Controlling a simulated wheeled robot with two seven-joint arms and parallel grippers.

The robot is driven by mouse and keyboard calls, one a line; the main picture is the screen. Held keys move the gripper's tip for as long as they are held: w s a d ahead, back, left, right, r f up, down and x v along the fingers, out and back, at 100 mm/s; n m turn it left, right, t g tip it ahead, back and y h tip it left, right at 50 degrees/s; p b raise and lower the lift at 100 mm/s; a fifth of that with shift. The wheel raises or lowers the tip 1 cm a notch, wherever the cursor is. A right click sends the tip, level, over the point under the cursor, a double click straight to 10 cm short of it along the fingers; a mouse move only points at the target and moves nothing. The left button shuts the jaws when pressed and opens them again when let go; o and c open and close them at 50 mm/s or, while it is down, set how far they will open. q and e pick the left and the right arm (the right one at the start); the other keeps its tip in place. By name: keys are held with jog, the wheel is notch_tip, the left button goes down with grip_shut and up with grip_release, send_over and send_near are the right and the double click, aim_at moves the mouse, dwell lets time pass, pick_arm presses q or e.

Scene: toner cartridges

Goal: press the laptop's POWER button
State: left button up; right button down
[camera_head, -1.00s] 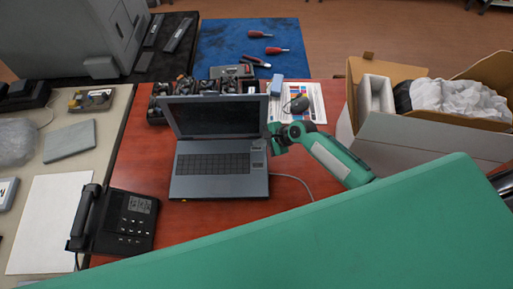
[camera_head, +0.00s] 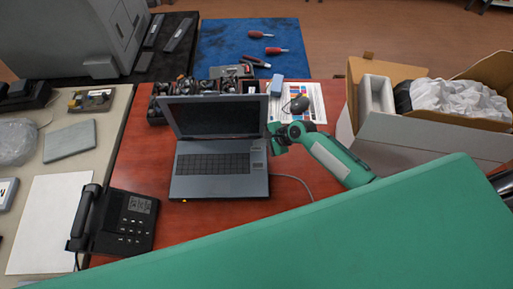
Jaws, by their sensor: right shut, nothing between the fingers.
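The grey laptop (camera_head: 222,187) stands open on the red table, its dark screen (camera_head: 215,118) facing me. The POWER button is too small to make out; a small light patch (camera_head: 258,144) shows at the upper right of the keyboard deck. My right gripper (camera_head: 271,145) is at the laptop's right edge, beside that upper right corner, and is shut with nothing in it. Whether its fingertips touch the laptop cannot be told. My left gripper is not in view.
A black phone (camera_head: 125,222) sits left of the laptop. Several dark cartridges (camera_head: 200,88) stand behind the screen. A mouse (camera_head: 299,104) lies on a printed sheet behind my right gripper. An open carton (camera_head: 400,140) stands at the right.

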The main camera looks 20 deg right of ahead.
aim_at(260, 149)
jog(key=shift+f, duration=0.15)
jog(key=shift+f, duration=0.25)
jog(key=shift+f, duration=0.4)
dwell(0.6)
jog(key=shift+r, duration=0.1)
jog(key=shift+r+p, duration=0.7)
jog(key=shift+p, duration=0.15)
notch_tip(260, 149, up, 5)
jog(key=p, duration=0.5)
jog(key=shift+r, duration=0.1)
